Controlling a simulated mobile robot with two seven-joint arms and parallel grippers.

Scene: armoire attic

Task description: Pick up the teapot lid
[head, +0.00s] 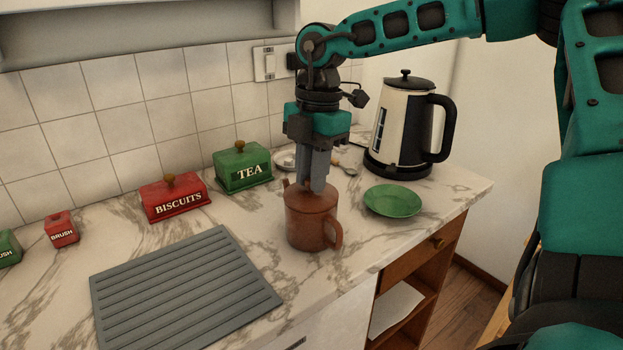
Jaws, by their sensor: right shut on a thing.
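A brown teapot (308,232) stands upright on the marble counter, its handle toward the front right and its spout toward the back left. Its lid (301,193) sits at the top of the pot, apparently in its opening. My right gripper (316,187) points straight down above the teapot, its fingers shut on the lid's knob, which the fingers hide. I cannot tell any gap between lid and pot. My left gripper is out of view.
A kettle (398,128) stands at the back right, with a green saucer (393,200) in front of it. A green tea tin (242,168) and a red biscuits tin (174,198) stand along the tiled wall. A grey ridged drainer (185,290) lies front left.

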